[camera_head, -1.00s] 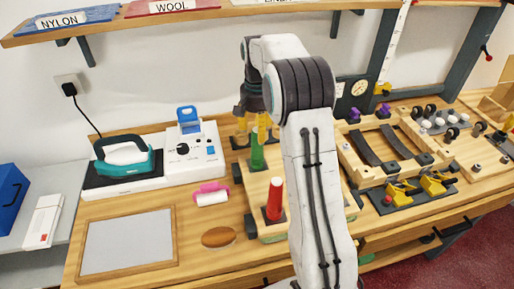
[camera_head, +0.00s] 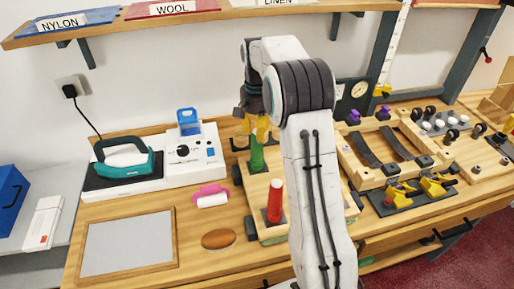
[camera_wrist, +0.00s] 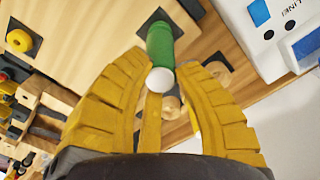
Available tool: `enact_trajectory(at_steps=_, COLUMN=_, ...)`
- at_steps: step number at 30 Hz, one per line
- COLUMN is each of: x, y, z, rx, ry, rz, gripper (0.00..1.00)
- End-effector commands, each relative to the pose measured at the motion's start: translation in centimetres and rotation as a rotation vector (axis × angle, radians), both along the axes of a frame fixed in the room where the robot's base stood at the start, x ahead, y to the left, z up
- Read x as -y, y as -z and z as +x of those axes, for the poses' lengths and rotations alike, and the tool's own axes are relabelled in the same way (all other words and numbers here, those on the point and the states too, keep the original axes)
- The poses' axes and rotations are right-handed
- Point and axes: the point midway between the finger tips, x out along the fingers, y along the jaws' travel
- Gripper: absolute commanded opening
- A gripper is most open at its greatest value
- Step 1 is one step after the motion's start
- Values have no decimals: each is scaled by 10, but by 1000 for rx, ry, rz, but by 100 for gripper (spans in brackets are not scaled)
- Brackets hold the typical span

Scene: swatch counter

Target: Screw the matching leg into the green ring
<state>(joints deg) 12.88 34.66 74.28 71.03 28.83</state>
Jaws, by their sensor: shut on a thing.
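A green leg (camera_head: 257,158) stands upright on the wooden board (camera_head: 252,187). In the wrist view the green leg (camera_wrist: 161,45) runs down to a dark square plate, with its white rounded end facing the camera. The green ring is not clearly visible at its foot. My gripper (camera_head: 257,135) has its yellow fingers around the leg's upper end. The wrist view shows the gripper (camera_wrist: 163,72) shut on it, fingers on both sides. A red leg (camera_head: 274,203) stands upright nearer the front of the board.
A teal iron (camera_head: 128,158) and a white control box (camera_head: 184,155) stand to the left. A wooden frame with dark straps (camera_head: 395,145) stands right.

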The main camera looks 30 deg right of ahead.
Motion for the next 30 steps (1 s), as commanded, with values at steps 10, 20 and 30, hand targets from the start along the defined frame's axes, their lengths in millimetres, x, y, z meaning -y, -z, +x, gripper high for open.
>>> enact_trajectory(at_steps=10, x=0, y=0, z=0, rx=-1, ry=312, rz=0, gripper=0)
enact_trajectory(at_steps=20, x=0, y=1, z=0, rx=-3, ry=699, rz=0, gripper=0)
enact_trajectory(at_steps=30, x=0, y=2, z=0, rx=-3, ry=1094, rz=0, gripper=0)
